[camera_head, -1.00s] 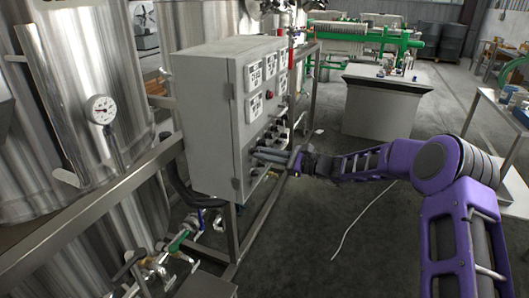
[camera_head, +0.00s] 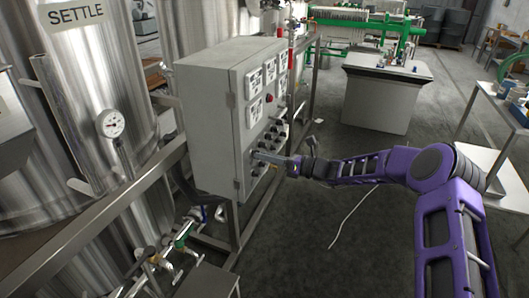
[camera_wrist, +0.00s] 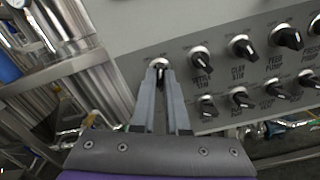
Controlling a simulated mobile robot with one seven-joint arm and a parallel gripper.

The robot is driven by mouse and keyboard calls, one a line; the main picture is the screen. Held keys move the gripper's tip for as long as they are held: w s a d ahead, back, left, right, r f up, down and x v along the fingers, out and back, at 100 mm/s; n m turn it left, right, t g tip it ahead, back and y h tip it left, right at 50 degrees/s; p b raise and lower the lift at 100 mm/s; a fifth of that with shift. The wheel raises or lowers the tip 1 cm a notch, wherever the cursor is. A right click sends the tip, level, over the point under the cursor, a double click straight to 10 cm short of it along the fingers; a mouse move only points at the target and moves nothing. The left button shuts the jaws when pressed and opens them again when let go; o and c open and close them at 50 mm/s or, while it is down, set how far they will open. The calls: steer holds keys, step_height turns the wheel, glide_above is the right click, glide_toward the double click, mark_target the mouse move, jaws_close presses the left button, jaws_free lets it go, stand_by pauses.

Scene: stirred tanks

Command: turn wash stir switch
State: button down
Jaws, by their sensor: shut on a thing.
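The grey control box (camera_head: 210,130) stands at centre left in the head view, with its panel of black knobs facing my arm. In the wrist view, two rows of knobs show on the panel (camera_wrist: 125,38). My gripper (camera_wrist: 161,72) is shut on the leftmost knob of the upper row (camera_wrist: 159,62), with one finger on each side. The fingers hide the label below this knob, so I cannot read it. The knob to its right (camera_wrist: 201,57) has a label that looks like "SETTLE STIR". In the head view, my gripper (camera_head: 258,156) reaches the panel's lower left part.
Steel tanks (camera_head: 100,90) with a dial gauge (camera_head: 111,124) stand at left. A metal rail (camera_head: 110,210) and valves (camera_head: 180,240) lie below the box. A side table (camera_head: 500,110) is at right. Open floor (camera_head: 310,240) lies below my arm.

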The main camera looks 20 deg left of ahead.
steer(key=shift+m, duration=0.6)
steer(key=shift+m+p, duration=0.3)
steer(key=c, duration=0.9)
jaws_free()
steer(key=shift+d, duration=0.1)
steer(key=d, duration=0.5)
steer(key=s+d, duration=0.1)
steer(key=d, duration=1.1)
steer(key=shift+s+d, duration=0.1)
steer(key=shift+s, duration=0.1)
